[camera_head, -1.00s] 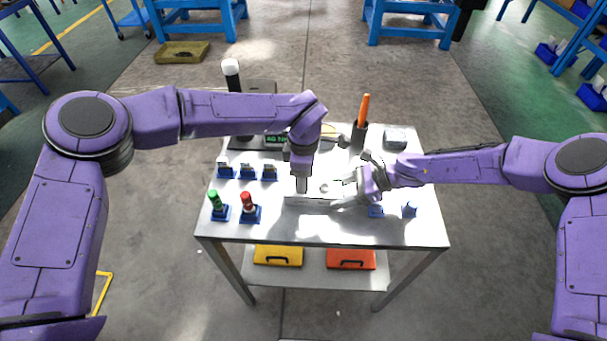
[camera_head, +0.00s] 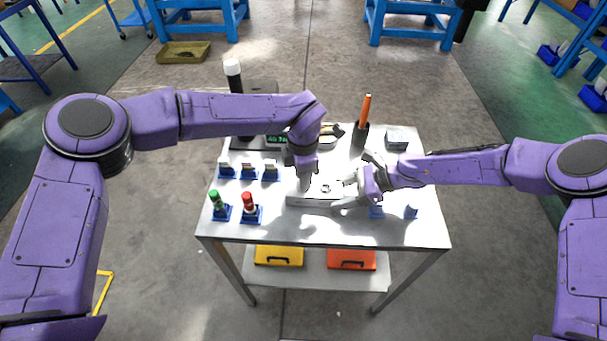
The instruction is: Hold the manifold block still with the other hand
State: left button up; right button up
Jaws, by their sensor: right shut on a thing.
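The manifold block (camera_head: 314,201) is a pale silvery block lying near the middle of the metal table, with a small round feature on its top. My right gripper (camera_head: 347,193) is at the block's right end, shut on it; the contact is small and partly hidden by the hand. My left gripper (camera_head: 304,185) points down over the block's left part. Its fingertips are close to the block, but I cannot tell whether they touch it or are open.
Blue holders with pale fittings (camera_head: 248,171) stand at the left, with a green-topped part (camera_head: 216,200) and a red-topped part (camera_head: 248,202) in front. Behind are an orange-handled tool (camera_head: 365,108) in a dark holder, a grey box (camera_head: 396,139) and a display device (camera_head: 276,139).

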pick_arm(q)
grip_shut()
jog(key=m, duration=0.5)
jog(key=shift+m, duration=0.9)
jog(key=m, duration=0.3)
jog(key=shift+m, duration=0.3)
jog(key=m, duration=0.5)
jog(key=shift+f, duration=0.1)
